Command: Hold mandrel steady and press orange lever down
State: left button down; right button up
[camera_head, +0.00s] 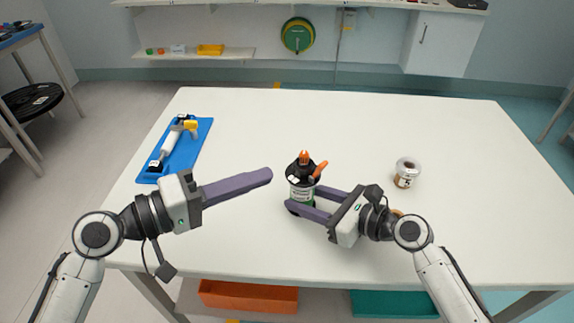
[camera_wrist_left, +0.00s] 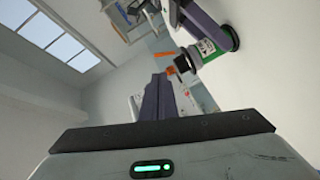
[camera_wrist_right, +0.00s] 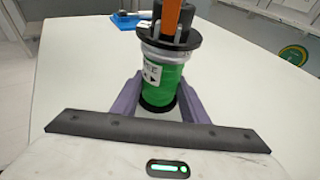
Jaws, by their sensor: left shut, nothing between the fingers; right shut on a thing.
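The mandrel (camera_head: 301,190) stands upright near the middle of the white table, a black-topped body with a green and white label. Its orange lever (camera_head: 320,169) sticks up to the right at its top, beside an orange pronged tip (camera_head: 304,157). My right gripper (camera_head: 303,201) is shut around its lower body; the right wrist view shows the fingers on both sides of the green part (camera_wrist_right: 162,82). My left gripper (camera_head: 270,175) is shut and empty, left of the mandrel's top and apart from it. The left wrist view shows the mandrel (camera_wrist_left: 205,50) beyond the shut fingers.
A blue tray (camera_head: 203,143) with a yellow-and-white tool (camera_head: 174,142) lies at the left of the table. A small labelled roll (camera_head: 407,172) stands right of the mandrel. Orange (camera_head: 248,297) and teal bins (camera_head: 394,304) sit below the front edge. The back of the table is clear.

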aim_at(319, 171)
pick_arm(q)
jog(key=x, duration=0.9)
jog(key=shift+w+d+f, duration=0.1)
jog(key=shift+w+d, duration=0.1)
jog(key=shift+d, duration=0.1)
